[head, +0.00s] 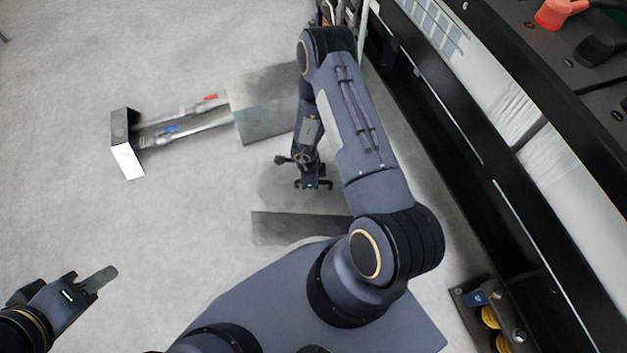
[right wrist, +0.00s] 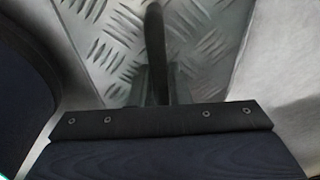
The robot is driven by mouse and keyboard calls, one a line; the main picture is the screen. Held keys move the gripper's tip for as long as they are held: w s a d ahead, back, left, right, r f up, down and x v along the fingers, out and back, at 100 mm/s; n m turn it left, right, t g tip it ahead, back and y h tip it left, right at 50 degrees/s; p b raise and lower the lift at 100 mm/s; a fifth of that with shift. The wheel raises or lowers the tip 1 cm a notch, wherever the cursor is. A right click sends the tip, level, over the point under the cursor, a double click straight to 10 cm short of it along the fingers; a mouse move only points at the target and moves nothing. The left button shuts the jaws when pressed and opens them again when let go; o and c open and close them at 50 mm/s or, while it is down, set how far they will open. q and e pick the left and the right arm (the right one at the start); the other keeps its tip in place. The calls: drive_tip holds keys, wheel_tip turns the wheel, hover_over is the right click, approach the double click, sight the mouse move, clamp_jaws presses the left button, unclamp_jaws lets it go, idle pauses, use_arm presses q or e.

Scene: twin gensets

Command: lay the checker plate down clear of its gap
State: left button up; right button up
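The checker plate (right wrist: 205,45) shows its raised tread in the right wrist view, below my right gripper (right wrist: 157,85). The grey fingers close on a dark upright bar, which looks like the plate's handle (right wrist: 155,35). In the head view my right gripper (head: 313,185) hangs low over a pale, shiny area, seemingly the plate. Its outline there is hard to tell from the floor. A dark grey strip (head: 290,229) lies just nearer to me, partly hidden by my arm; I cannot tell if it is gap or panel. My left gripper (head: 102,279) looks shut and empty at lower left.
A grey panel (head: 262,108) lies beyond, with pipes bearing red and blue handles (head: 170,129) running left to a white-sided box (head: 127,145). A long black-framed machine (head: 510,160) bounds the right. A dark box with yellow parts (head: 487,315) stands lower right. Floor at left is clear.

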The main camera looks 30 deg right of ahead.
drive_tip(key=o, duration=0.4)
drive_tip(key=shift+r, duration=0.1)
